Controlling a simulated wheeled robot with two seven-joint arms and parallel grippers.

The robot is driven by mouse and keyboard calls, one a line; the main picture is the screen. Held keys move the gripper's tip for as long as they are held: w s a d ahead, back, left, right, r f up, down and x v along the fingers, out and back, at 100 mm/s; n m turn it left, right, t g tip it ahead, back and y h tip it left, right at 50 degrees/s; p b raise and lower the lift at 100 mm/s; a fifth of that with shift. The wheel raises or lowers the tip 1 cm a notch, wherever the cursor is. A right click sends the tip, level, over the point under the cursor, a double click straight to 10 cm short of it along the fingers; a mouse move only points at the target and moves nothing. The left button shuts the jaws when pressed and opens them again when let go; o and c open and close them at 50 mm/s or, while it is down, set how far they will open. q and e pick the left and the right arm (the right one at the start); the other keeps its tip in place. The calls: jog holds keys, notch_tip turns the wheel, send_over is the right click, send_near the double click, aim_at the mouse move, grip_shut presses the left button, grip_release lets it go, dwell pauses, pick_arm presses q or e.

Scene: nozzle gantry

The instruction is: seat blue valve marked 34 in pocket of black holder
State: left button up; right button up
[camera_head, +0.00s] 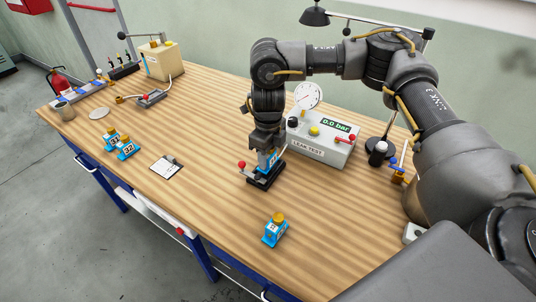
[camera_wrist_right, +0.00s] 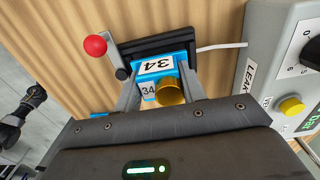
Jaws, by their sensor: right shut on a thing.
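The blue valve marked 34 (camera_wrist_right: 160,66), with a brass cap, is between the fingers of my right gripper (camera_wrist_right: 161,84). The right gripper is shut on it, and the head view shows this gripper (camera_head: 268,150) pointing down at the black holder (camera_head: 262,180). In the right wrist view the black holder (camera_wrist_right: 190,44) lies directly beyond the valve. Its red-knobbed lever (camera_wrist_right: 96,46) stands at the left side. The valve is at the holder, but its lower end and the pocket are hidden, so I cannot tell how deep it sits. My left gripper does not show in the head view.
A grey leak test box (camera_head: 322,142) reading 0.0 bar, with a gauge (camera_head: 307,95), stands close right of the holder. Another blue valve (camera_head: 275,231) stands nearer the front edge. Two more (camera_head: 111,140) stand at left.

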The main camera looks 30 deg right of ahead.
jog(key=shift+f, duration=0.25)
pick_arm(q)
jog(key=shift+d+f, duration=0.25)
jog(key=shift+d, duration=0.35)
pick_arm(e)
jog(key=shift+f, duration=0.15)
jog(key=shift+f, duration=0.1)
jog(key=shift+f+b, duration=0.35)
jog(key=shift+b, duration=0.1)
jog(key=o, duration=1)
jog(key=shift+o, duration=1)
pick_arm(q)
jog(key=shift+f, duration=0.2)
pick_arm(e)
notch_tip(320, 180, up, 7)
jog(key=p, duration=0.7)
jog(key=shift+r, duration=0.1)
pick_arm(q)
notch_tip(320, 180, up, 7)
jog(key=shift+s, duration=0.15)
